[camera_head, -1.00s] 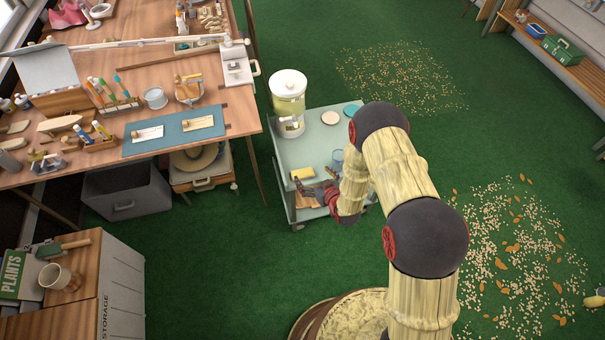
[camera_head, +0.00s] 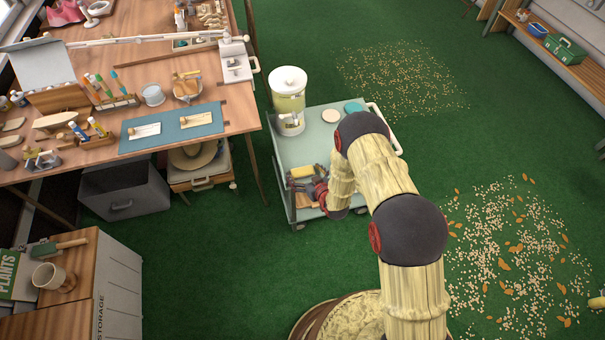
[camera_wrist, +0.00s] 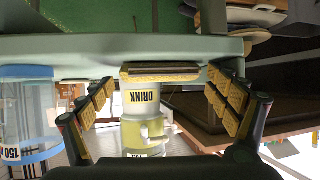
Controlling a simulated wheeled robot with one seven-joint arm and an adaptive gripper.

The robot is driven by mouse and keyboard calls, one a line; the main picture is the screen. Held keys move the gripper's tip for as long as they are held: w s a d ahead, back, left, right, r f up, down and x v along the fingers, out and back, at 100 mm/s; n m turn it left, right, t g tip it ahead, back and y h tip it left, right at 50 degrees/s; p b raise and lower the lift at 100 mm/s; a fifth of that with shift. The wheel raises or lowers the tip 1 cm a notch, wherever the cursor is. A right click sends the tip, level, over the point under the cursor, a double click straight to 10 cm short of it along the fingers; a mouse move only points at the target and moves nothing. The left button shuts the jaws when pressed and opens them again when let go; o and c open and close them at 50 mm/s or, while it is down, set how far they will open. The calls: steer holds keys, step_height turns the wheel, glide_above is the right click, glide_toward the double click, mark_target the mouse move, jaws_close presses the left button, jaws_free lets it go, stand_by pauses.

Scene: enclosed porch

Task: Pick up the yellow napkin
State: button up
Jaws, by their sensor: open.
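The yellow napkin (camera_head: 302,171) lies folded on the pale green top of a wheeled cart (camera_head: 309,146), near its left edge. In the wrist view, which looks upside down, the folded napkin (camera_wrist: 160,68) shows edge-on as a thin stack with a dark line through it. My gripper (camera_head: 300,186) is low over the near end of the cart, just in front of the napkin. In the wrist view my gripper (camera_wrist: 163,100) is open, with the napkin ahead and between its two yellow-padded fingers. I see no contact with the napkin.
A drink dispenser (camera_head: 288,100) stands behind the napkin at the cart's far left. A clear cup with a blue band (camera_wrist: 27,115) is beside the gripper in the wrist view. A workbench (camera_head: 232,110) stands to the left.

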steer(key=shift+c, duration=0.2)
steer(key=c, duration=0.7)
steer(key=shift+r, duration=0.15)
